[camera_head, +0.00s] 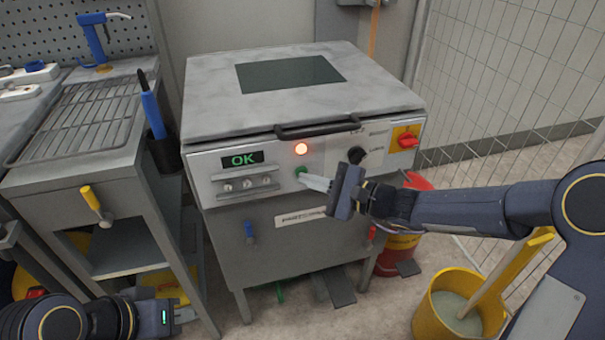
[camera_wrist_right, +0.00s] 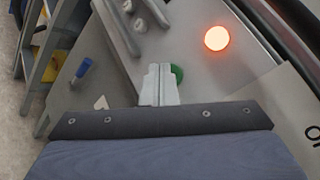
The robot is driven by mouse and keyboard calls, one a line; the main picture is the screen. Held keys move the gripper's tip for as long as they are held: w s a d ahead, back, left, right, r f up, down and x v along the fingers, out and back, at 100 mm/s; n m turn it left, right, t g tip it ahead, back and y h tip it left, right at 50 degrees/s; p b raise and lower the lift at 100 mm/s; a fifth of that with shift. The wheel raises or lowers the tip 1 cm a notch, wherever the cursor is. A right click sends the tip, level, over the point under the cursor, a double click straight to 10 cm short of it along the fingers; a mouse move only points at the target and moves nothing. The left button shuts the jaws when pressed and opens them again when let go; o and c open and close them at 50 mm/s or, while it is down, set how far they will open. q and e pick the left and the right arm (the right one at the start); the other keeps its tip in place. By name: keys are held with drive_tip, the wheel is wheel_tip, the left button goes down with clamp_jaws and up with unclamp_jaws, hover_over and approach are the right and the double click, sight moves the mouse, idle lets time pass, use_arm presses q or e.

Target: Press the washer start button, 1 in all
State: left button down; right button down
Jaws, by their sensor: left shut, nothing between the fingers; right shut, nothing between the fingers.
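The washer (camera_head: 300,110) is a grey metal cabinet with a closed lid and a front control panel. Its green button (camera_head: 300,171) is on the panel below a lit orange-red lamp (camera_head: 301,148). A display (camera_head: 242,159) reads OK in green. My right gripper (camera_head: 304,181) is shut and empty, its fingertips at the green button. In the right wrist view the fingertips (camera_wrist_right: 160,72) overlap the left part of the green button (camera_wrist_right: 177,74); I cannot tell whether they touch it. My left gripper (camera_head: 185,315) is low at the left, shut and empty, away from the washer.
A black knob (camera_head: 356,154) and a red switch on a yellow plate (camera_head: 406,138) are right of the lamp. A red bucket (camera_head: 400,240) and a yellow bucket (camera_head: 455,305) stand on the floor at right. A grey bench (camera_head: 90,160) stands left, a mesh fence (camera_head: 510,80) right.

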drive_tip(key=shift+s, duration=0.15)
drive_tip(key=shift+s+d+b, duration=0.3)
drive_tip(key=shift+s+b, duration=0.15)
drive_tip(key=shift+s, duration=0.2)
drive_tip(key=s, duration=0.1)
drive_tip(key=s+d+b, duration=0.1)
drive_tip(key=s, duration=0.2)
drive_tip(key=shift+s+d+b, duration=0.25)
drive_tip(key=shift+s+b, duration=0.05)
drive_tip(key=shift+s, duration=0.1)
idle(0.5)
